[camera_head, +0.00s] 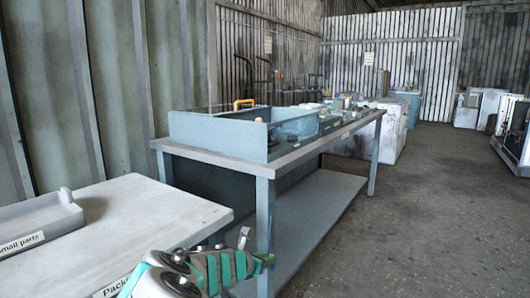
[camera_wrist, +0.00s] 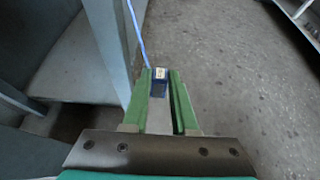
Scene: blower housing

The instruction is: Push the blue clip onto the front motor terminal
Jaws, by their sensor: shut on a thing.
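My gripper (camera_wrist: 161,75) is shut on the blue clip (camera_wrist: 159,89), which sits between the ends of the green fingers in the wrist view. A thin blue wire (camera_wrist: 138,35) runs up and left from the clip. In the head view my gripper (camera_head: 266,260) is low in the picture, in front of the near end of the workbench (camera_head: 280,165); the clip cannot be made out there. I cannot pick out the front motor terminal or the motor in either view.
A blue-grey open box (camera_head: 215,134) stands on the bench's near end, with an orange handle (camera_head: 243,103) behind it. A white table (camera_head: 150,210) with a "Small parts" tray (camera_head: 40,218) is at left. Bare concrete floor (camera_head: 430,200) lies to the right.

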